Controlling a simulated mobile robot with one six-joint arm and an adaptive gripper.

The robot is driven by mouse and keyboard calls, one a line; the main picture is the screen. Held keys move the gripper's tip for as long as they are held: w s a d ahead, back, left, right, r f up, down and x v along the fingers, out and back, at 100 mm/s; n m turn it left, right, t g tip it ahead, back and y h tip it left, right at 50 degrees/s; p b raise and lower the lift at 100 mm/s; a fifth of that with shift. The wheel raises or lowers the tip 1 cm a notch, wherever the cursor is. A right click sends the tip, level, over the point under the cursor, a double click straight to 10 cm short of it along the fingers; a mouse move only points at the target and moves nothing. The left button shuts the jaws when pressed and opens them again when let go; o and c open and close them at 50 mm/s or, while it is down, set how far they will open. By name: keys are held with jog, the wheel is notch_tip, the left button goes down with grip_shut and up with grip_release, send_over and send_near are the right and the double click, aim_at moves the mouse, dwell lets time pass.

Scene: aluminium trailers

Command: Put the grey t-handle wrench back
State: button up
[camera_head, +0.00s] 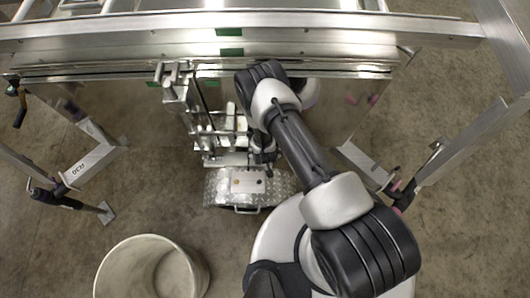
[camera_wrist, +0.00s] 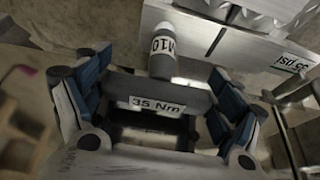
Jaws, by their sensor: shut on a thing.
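The grey t-handle wrench (camera_wrist: 125,84) is between the blue-padded fingers of my gripper (camera_wrist: 157,94) in the wrist view. Its crossbar carries a white "35 Nm" label. Its shaft, labelled M10, points up the picture, away from the gripper. In the head view my gripper (camera_head: 262,154) is at the right side of a metal tool rack (camera_head: 205,138). The wrench cannot be made out clearly there. In the wrist view a metal plate (camera_wrist: 225,62) with a dark slot lies just beyond the shaft. I cannot tell whether the shaft touches it.
A diamond-plate box (camera_head: 278,190) stands below the rack. A pale bucket (camera_head: 135,262) is on the floor at the lower left. The aluminium trailer frame (camera_head: 150,30) crosses the top, with legs on both sides. Bare floor shows left of the rack.

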jog(key=shift+f, duration=0.2)
jog(key=o, duration=1.4)
jog(key=shift+c, duration=0.2)
jog(key=p+v, duration=0.3)
jog(key=v, duration=0.9)
jog(key=shift+r+p, duration=0.25)
jog(key=shift+p, duration=0.15)
jog(key=shift+s, duration=0.1)
